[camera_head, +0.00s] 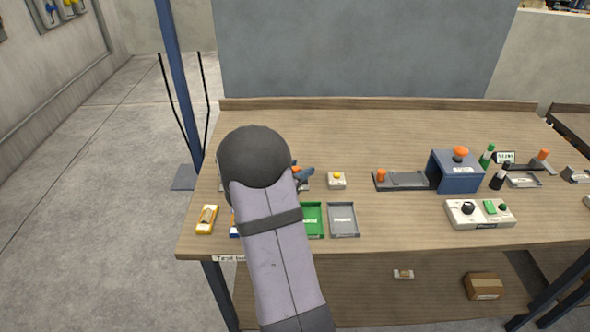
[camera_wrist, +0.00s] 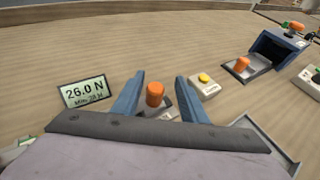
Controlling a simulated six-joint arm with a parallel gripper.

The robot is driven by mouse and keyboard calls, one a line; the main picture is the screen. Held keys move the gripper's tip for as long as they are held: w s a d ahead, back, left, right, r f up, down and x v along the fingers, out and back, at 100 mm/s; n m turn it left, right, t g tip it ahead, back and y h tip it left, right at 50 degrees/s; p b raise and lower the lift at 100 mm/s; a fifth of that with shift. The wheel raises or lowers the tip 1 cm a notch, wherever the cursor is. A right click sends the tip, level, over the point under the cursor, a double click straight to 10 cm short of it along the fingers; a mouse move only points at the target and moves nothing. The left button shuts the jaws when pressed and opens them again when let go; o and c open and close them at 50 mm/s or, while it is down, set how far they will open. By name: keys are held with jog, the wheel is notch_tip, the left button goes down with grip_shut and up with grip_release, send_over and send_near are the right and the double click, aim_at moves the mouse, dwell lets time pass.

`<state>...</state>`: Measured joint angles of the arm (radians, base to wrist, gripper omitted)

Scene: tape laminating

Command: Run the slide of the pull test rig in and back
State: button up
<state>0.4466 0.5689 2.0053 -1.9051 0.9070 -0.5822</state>
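The pull test rig is mostly hidden behind my arm in the head view; a grey edge of it (camera_head: 304,184) shows. In the wrist view its slide has an upright orange knob (camera_wrist: 155,94) on a dark base. A display (camera_wrist: 85,92) left of the knob reads 26.0 N, with a smaller line below. My gripper (camera_wrist: 160,84) is open, its two blue fingers on either side of the knob with gaps visible. In the head view one blue finger of my gripper (camera_head: 305,173) shows past the wrist. The lower part of the slide is hidden by my gripper.
A white box with a yellow button (camera_head: 337,181) stands close right of my gripper. Further right are a blue press-like housing (camera_head: 457,177), a control box (camera_head: 480,213) and bottles. A green tray (camera_head: 313,219) and grey tray (camera_head: 343,219) lie in front. The table's back is clear.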

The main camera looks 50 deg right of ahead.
jog(key=shift+w+a, duration=0.1)
jog(key=shift+a, duration=0.1)
jog(key=shift+a+r, duration=0.1)
jog(key=shift+a, duration=0.15)
jog(key=b+v, duration=0.1)
jog(key=v, duration=0.5)
jog(key=shift+a+r, duration=0.2)
